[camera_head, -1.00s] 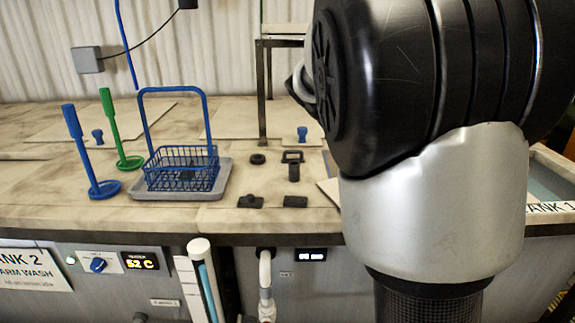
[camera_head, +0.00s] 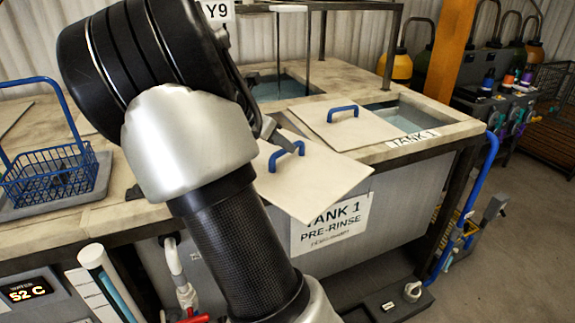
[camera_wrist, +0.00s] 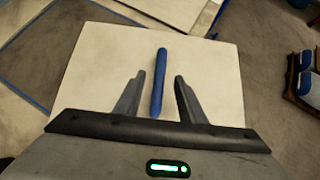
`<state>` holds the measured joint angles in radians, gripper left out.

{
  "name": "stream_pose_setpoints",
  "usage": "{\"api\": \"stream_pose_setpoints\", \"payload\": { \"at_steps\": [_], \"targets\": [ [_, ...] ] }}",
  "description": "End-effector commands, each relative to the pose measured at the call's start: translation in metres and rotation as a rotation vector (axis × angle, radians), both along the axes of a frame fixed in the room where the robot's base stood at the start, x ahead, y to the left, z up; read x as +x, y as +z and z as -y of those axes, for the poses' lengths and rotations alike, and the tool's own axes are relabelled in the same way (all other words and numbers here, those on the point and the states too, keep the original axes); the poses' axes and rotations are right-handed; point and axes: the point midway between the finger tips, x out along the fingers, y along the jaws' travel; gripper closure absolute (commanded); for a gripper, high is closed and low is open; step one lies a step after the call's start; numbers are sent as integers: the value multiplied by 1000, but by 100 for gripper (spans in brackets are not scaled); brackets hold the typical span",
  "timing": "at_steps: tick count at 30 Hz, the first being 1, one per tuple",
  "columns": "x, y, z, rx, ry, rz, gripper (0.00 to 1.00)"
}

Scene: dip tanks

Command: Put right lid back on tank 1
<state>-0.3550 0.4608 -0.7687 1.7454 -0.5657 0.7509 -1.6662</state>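A pale square lid (camera_head: 325,185) with a blue handle (camera_head: 287,155) is at the front edge of the counter, and its near corner juts out over the tank 1 sign. Whether it rests or is raised is unclear. A second pale lid (camera_head: 372,128) with a blue handle (camera_head: 342,110) lies behind it, beside the open water of tank 1 (camera_head: 402,116). My gripper (camera_wrist: 161,78) is over the nearer lid (camera_wrist: 95,70). Its fingers stand apart on both sides of the blue handle (camera_wrist: 159,85), with gaps visible. In the head view my arm mostly hides the gripper.
A blue wire basket (camera_head: 50,178) stands on a grey tray at the left. A metal frame (camera_head: 388,45) rises at the back of the counter. Another water opening (camera_head: 280,88) lies behind. Blue pipework (camera_head: 470,215) is at the right end, with open floor beyond.

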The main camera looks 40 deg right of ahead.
Motion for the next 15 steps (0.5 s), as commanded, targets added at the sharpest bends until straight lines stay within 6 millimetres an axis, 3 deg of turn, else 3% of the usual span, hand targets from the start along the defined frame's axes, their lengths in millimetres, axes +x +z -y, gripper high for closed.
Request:
{"api": "stream_pose_setpoints", "payload": {
  "at_steps": [7,15],
  "targets": [
    [3,-28,25,-2,-4,-3,64],
    [5,-34,31,0,-1,0,64]
  ]
}}
